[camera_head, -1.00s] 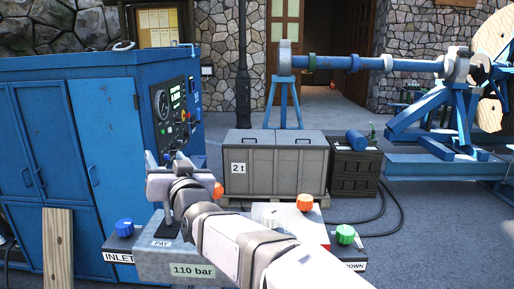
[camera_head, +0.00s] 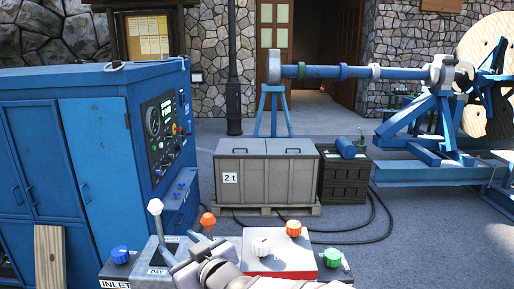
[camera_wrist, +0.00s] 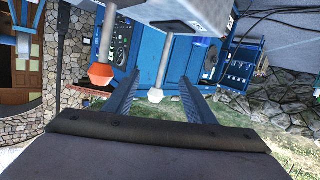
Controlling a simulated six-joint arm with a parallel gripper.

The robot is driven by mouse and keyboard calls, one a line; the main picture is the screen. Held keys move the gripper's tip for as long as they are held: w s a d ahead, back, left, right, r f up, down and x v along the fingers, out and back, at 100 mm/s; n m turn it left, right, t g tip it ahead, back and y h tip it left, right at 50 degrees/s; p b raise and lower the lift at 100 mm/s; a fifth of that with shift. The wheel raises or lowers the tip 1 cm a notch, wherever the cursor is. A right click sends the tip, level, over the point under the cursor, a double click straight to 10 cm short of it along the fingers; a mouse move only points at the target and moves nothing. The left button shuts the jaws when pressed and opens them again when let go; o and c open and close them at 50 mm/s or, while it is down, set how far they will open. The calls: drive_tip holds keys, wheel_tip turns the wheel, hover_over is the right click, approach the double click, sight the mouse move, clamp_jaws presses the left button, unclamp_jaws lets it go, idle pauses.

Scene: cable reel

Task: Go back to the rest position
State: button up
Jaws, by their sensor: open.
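My gripper (camera_head: 182,258) is low in the head view, in front of the grey control box with the lever marked PAY. In the wrist view its two dark fingers (camera_wrist: 158,88) are spread apart with nothing held between them. A lever with a white knob (camera_head: 155,206) stands up from the box, clear of the gripper in the head view. In the wrist view the white knob (camera_wrist: 155,96) appears between the fingers, but beyond them. A lever with an orange knob (camera_head: 208,220) stands just right of it; its knob also shows in the wrist view (camera_wrist: 100,75). The arm covers part of the box.
A blue cabinet (camera_head: 95,150) with a gauge panel stands at left. Behind are a grey crate marked 2 t (camera_head: 267,175), a dark crate (camera_head: 343,180) and a blue reel stand (camera_head: 440,130). Cables lie on the open floor.

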drive_tip(key=s+d+f+n+g+h+b, duration=0.1)
drive_tip(key=s+f+n+g, duration=0.15)
drive_tip(key=f, duration=0.35)
drive_tip(key=s+d+f+n+g+b, duration=0.1)
drive_tip(key=s+d+f+n, duration=0.1)
drive_tip(key=s+f, duration=0.3)
drive_tip(key=s+d+f+n+g+h+b, duration=0.1)
drive_tip(key=s+f+n, duration=0.1)
drive_tip(key=f, duration=0.5)
drive_tip(key=d+f+m+g+h+b, duration=0.1)
drive_tip(key=d+f+m+h+b, duration=0.2)
drive_tip(key=d, duration=0.6)
drive_tip(key=d+f+m+h, duration=0.3)
drive_tip(key=d+f+m, duration=0.2)
drive_tip(key=d, duration=0.4)
drive_tip(key=s+d+f+m+g+h+b, duration=0.1)
drive_tip(key=s+d+f+m+g+b, duration=0.3)
drive_tip(key=s+d, duration=0.6)
drive_tip(key=s+f+m+g, duration=0.2)
drive_tip(key=s+m, duration=0.1)
drive_tip(key=shift+s+d+f+m+h, duration=0.35)
drive_tip(key=shift+s+h, duration=0.05)
